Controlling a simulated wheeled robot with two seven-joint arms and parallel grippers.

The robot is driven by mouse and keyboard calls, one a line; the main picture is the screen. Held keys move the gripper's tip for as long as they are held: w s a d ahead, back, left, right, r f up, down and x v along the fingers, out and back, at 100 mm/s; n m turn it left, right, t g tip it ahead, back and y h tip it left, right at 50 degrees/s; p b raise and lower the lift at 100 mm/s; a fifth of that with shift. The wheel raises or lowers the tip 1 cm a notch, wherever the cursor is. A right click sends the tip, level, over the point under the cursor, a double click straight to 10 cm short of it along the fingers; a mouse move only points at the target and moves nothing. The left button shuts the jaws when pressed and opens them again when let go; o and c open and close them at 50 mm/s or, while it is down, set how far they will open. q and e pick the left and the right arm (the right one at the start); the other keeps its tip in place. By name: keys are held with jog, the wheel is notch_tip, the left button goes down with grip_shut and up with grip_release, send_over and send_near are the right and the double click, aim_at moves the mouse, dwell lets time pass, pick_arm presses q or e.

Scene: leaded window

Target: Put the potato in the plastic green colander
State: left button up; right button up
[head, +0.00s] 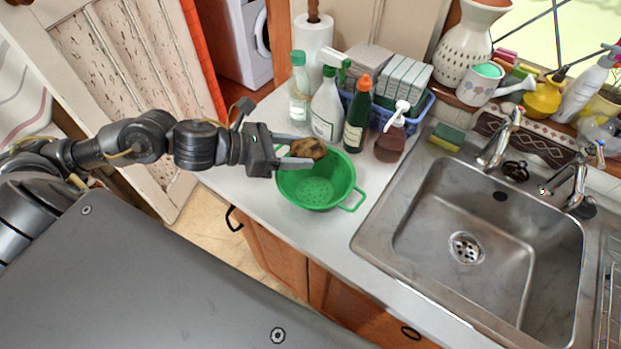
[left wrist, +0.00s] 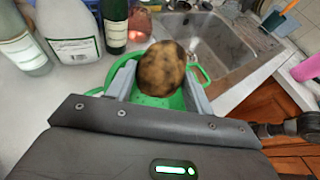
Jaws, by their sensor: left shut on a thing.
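The brown, dark-spotted potato (head: 309,148) is between the fingers of my left gripper (head: 300,150), which is shut on it. The potato is above the back part of the plastic green colander (head: 318,190), apart from the colander floor as far as I can see. In the left wrist view the potato (left wrist: 162,68) sits between the two fingertips and covers much of the colander (left wrist: 196,75) beyond it. The colander stands upright on the counter, with a handle toward the lower right.
Bottles stand close behind the colander: a white spray bottle (head: 327,105), a dark green bottle (head: 357,115) and a brown soap dispenser (head: 390,143). A steel sink (head: 480,220) lies to the right. The counter (head: 255,190) left of the colander is clear.

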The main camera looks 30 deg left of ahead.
pick_arm(q)
notch_tip(320, 180, down, 5)
jog(key=b, duration=0.2)
jog(key=shift+f+b, duration=0.2)
jog(key=shift+b, duration=0.2)
jog(key=shift+f, duration=0.1)
jog(key=o, duration=1.1)
jog(key=shift+a, duration=0.1)
